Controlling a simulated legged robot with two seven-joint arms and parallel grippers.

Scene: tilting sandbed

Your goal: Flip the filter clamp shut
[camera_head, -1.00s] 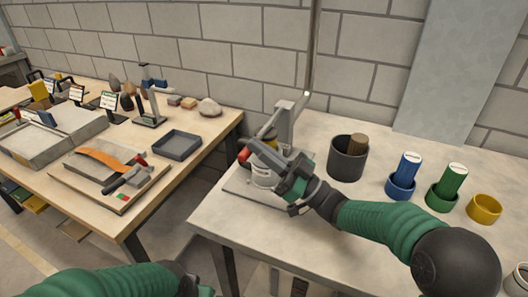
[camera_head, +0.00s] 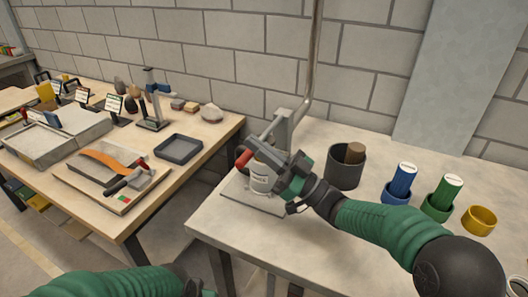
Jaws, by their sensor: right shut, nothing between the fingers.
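The filter clamp stands on a flat grey plate (camera_head: 238,206) near the left edge of the right table. It has a grey upright (camera_head: 284,128), a white labelled canister (camera_head: 260,180) and a lever with a red grip (camera_head: 243,158). The lever slants from the upright down to the left, its red end just above and left of the canister. My right gripper (camera_head: 268,158) is shut and empty, at the canister's upper right, hiding part of the clamp. I cannot tell whether it touches the lever. My left forearm (camera_head: 90,284) shows at the bottom; its fingers are out of view.
A dark pot (camera_head: 344,173) with a brown cylinder stands right of the clamp. Blue (camera_head: 398,192), green (camera_head: 438,208) and yellow (camera_head: 479,220) cups stand farther right. The left table (camera_head: 125,237) holds trays and tools, across a gap. The front of the right table is clear.

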